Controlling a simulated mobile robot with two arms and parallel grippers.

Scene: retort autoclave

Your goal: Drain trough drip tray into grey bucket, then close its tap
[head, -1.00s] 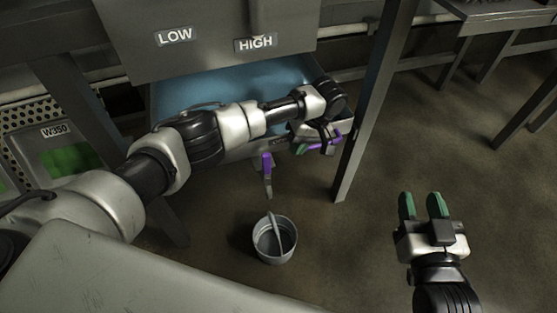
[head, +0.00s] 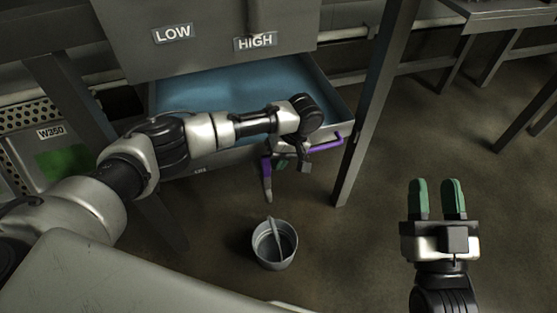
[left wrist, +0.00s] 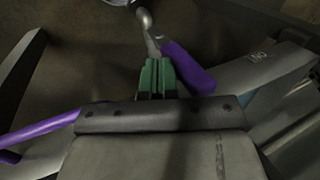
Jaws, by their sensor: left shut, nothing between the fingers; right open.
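The blue-lined drip tray (head: 235,85) sits under the cabinet. Its tap has a purple lever (head: 266,165) and a grey spout (head: 267,188) pointing down at the tray's front; the lever also shows in the left wrist view (left wrist: 188,68). The grey bucket (head: 274,262) stands on the floor below the tap, with a grey stick-like piece in it. My left gripper (head: 281,164) is shut and empty just right of the lever; its green fingers (left wrist: 158,78) are close beside it in the wrist view, contact unclear. My right gripper (head: 438,185) is open and empty over the floor. No flow is visible.
A purple bar handle (head: 327,143) is on the tray's front right. A table leg (head: 372,110) stands right of the tray. A W350 box (head: 55,150) is at left. The floor at right (head: 400,150) is clear.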

